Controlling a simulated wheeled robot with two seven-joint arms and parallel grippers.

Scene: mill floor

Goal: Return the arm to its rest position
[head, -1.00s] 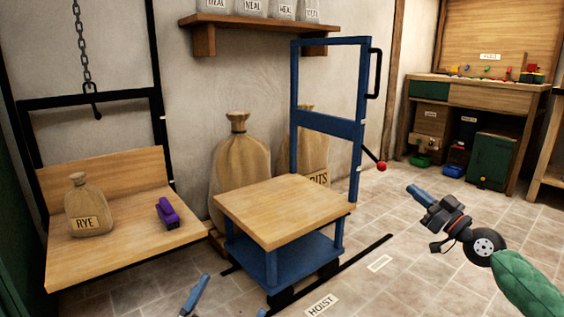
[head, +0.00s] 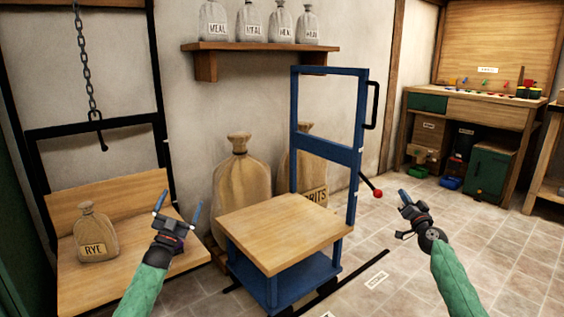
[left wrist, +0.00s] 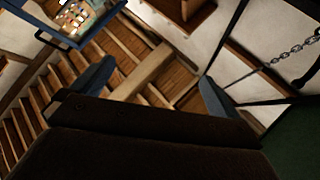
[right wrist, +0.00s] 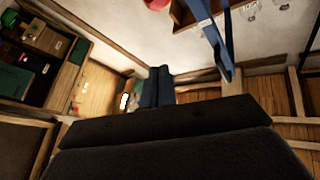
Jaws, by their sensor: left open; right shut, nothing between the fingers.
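My left gripper (head: 177,206) is raised in front of the hoist platform in the head view, its blue fingers spread and pointing up. In the left wrist view its two fingers (left wrist: 152,85) stand well apart with nothing between them. My right gripper (head: 403,194) is in front of the tiled floor, right of the blue cart, its fingers together. In the right wrist view the closed fingers (right wrist: 157,86) hold nothing. Both green forearms rise from the bottom edge of the head view. Neither gripper appears to touch anything.
The wooden hoist platform (head: 92,285) carries a rye sack (head: 95,233). My left gripper covers part of the platform. A blue cart (head: 328,155) with an empty wooden top stands mid-view. A workbench (head: 465,107) stands back right. Tiled floor (head: 400,262) is open between my arms and the bench.

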